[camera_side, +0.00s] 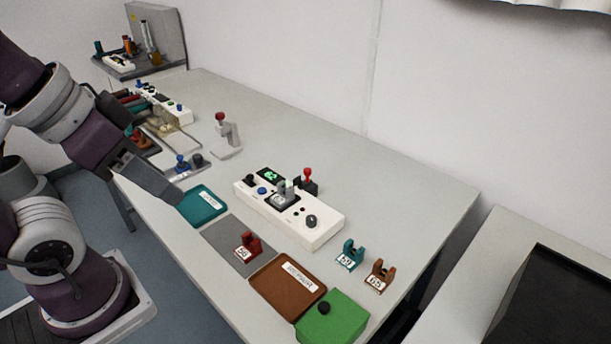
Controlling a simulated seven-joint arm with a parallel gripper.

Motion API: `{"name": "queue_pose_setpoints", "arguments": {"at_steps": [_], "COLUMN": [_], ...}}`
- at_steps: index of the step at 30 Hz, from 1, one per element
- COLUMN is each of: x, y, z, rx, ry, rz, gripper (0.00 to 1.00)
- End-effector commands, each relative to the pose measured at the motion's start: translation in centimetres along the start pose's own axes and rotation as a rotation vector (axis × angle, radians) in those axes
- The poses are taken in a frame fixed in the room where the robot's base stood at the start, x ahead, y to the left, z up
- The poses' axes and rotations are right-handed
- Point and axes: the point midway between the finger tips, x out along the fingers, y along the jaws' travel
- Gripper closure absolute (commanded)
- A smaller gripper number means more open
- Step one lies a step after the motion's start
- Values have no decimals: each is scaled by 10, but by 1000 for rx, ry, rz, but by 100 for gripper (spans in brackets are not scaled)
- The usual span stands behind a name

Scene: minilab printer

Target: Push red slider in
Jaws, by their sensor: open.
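A white printer-like box (268,222) stands mid-table with a screen, knobs and a grey part on top. A red-knobbed black slider (307,182) sits at its far edge; I cannot tell how far in it is. Another red knob tops a grey stand (228,138) farther back, apart from the box. My gripper (176,201) is open and appears empty, at the left near the teal tray, well left of the white box. It touches neither red-knobbed part. Its fingers show edge-on, so the gap between them is hard to see.
A teal tray (203,216) lies just right of my gripper. A red part (248,245) sits on a grey mat. In front are a brown tray (290,308), a green box (338,318), and small teal (349,256) and brown (380,275) parts.

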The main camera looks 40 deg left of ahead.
Motion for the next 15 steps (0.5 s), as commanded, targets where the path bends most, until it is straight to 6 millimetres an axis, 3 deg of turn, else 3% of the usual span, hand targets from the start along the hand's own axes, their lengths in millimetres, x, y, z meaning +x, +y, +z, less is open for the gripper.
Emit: {"name": "queue_pose_setpoints", "arguments": {"at_steps": [11,13,15], "x": [0,3,13], "y": [0,-2,-8], "z": [-4,-24,-61], "rx": [-9,-51,-136], "ry": [-3,-18,-44], "rz": [1,2,-3], "gripper": [59,59,59]}}
